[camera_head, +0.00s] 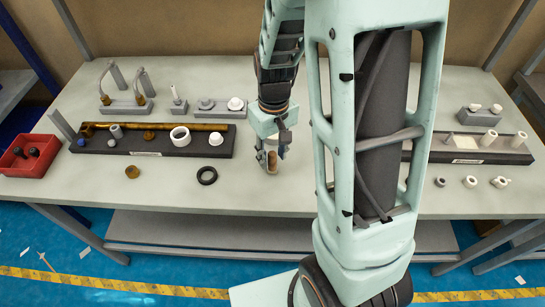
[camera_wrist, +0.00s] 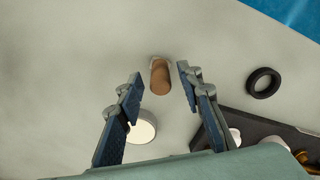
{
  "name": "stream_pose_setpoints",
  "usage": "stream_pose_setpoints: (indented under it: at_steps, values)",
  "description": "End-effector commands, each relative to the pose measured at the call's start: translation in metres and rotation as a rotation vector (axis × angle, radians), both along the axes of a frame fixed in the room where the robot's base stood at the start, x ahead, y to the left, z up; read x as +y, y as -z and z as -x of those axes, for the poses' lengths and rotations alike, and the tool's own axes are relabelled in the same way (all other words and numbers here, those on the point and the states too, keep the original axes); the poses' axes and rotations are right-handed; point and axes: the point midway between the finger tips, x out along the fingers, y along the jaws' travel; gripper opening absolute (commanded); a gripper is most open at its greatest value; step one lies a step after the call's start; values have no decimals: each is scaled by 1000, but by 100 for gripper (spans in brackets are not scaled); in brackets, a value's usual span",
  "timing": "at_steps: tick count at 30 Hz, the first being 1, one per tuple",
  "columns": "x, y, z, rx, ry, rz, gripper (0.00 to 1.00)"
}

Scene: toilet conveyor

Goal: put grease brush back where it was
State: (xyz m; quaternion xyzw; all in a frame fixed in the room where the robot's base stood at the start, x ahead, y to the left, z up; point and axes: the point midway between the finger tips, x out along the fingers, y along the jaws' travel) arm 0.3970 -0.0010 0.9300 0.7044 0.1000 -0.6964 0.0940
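My gripper (camera_head: 272,150) is low over the front middle of the table, pointing down. In the wrist view its two blue-padded fingers (camera_wrist: 159,78) are spread apart. A small upright brown cylinder (camera_wrist: 160,76) with a pale rim at its far end shows between the fingertips, with a gap on each side. The brown piece also shows in the head view (camera_head: 272,161), partly covered by a finger. It may be the grease brush, but I see no bristles and cannot be sure. A round white-topped piece (camera_wrist: 142,130) is beside the left finger.
A black ring (camera_head: 206,175) lies left of my gripper. A dark tray (camera_head: 110,147) with a brass tube and fittings is behind it, and a red bin (camera_head: 34,148) is at far left. Another dark tray (camera_head: 475,155) is at right.

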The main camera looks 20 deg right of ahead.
Motion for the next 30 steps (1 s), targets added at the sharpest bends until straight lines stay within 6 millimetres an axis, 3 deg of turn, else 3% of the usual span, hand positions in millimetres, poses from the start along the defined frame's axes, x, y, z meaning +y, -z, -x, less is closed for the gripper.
stream_pose_setpoints:
  at_steps: [6,13,19,30]
  values:
    - [-1,-50,-1,-6,0,0,34]
    - [-1,-89,0,-3,-1,0,34]
    - [-1,-102,1,-1,0,1,34]
    - [-1,-103,1,0,0,0,34]
